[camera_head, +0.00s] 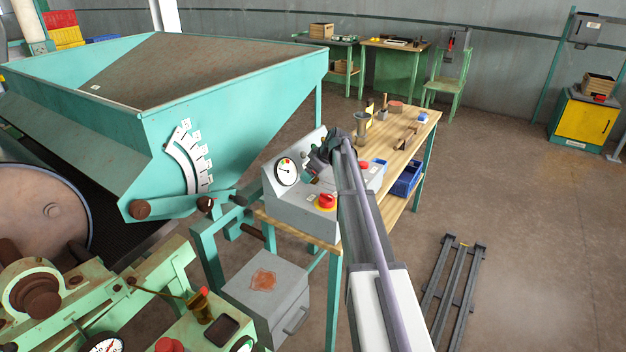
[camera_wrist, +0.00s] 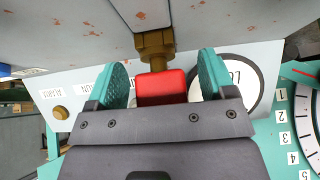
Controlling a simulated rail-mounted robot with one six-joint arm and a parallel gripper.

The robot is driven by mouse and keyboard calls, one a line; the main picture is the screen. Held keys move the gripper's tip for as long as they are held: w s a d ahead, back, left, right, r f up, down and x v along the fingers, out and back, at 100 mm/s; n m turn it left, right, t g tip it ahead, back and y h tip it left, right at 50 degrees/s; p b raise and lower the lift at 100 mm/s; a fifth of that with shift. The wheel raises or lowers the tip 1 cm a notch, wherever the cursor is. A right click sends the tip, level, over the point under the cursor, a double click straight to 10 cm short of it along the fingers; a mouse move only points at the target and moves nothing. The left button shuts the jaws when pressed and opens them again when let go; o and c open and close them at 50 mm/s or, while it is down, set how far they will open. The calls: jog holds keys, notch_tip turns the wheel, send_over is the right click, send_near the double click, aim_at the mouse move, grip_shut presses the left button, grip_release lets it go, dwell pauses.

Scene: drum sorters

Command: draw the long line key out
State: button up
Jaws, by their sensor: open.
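In the wrist view, a red block-shaped key head (camera_wrist: 162,87), taken as the long line key, sits at a brass collar (camera_wrist: 155,46) on the grey panel. My gripper (camera_wrist: 162,82) is open, its two teal fingers standing on either side of the red head with a visible gap on each side. In the head view my gripper (camera_head: 310,172) is at the grey control box (camera_head: 285,208) on the bench. The key cannot be made out there, as my arm and gripper cover that part.
The control box carries a dial gauge (camera_head: 287,171) and a red mushroom button (camera_head: 326,201). A teal hopper (camera_head: 240,120) with a numbered scale stands close on the left. The wooden bench (camera_head: 415,125) holds small parts and blue bins (camera_head: 405,180). Open floor lies to the right.

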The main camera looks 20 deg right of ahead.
jog(key=shift+r, duration=0.1)
jog(key=c, duration=1)
notch_tip(320, 180, up, 10)
jog(key=p, duration=1)
jog(key=shift+r, duration=0.15)
jog(key=shift+f, duration=0.2)
